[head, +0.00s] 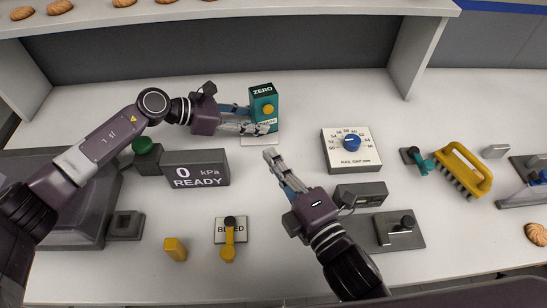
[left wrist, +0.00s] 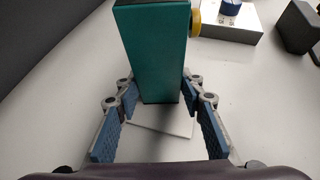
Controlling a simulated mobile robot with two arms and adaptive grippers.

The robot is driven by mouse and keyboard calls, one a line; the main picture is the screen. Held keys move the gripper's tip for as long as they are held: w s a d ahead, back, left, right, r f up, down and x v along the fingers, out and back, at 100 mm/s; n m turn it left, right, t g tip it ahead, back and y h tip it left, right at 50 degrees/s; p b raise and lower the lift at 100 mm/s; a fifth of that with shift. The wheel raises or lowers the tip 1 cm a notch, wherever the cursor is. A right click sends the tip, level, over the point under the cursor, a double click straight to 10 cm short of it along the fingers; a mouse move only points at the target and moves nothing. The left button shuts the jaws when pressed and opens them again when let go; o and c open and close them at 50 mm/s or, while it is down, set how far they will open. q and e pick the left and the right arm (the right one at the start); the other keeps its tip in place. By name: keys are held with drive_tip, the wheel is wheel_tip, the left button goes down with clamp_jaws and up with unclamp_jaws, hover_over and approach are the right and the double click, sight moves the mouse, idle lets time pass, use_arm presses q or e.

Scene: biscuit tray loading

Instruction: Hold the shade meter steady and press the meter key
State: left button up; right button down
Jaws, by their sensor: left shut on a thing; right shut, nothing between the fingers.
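My left gripper (head: 257,120) is shut on the meter's lower part from the left, partly covering the lettering there. In the left wrist view the meter's plain teal side (left wrist: 152,55) stands between the two fingers, and the key (left wrist: 195,22) shows edge-on at its right. My right gripper (head: 270,155) is shut and empty, in front of and below the meter, apart from it.
A white plate (head: 259,140) lies under the meter. A grey READY display (head: 195,169) and green button (head: 142,145) are left. A blue-knob dial box (head: 351,160) and yellow brush (head: 463,171) are right. A shelf with biscuits (head: 200,15) spans the back.

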use_arm(q)
drive_tip(key=shift+r, duration=0.1)
drive_tip(key=o, duration=0.9)
drive_tip(key=shift+o, duration=0.2)
drive_tip(key=v, duration=1.2)
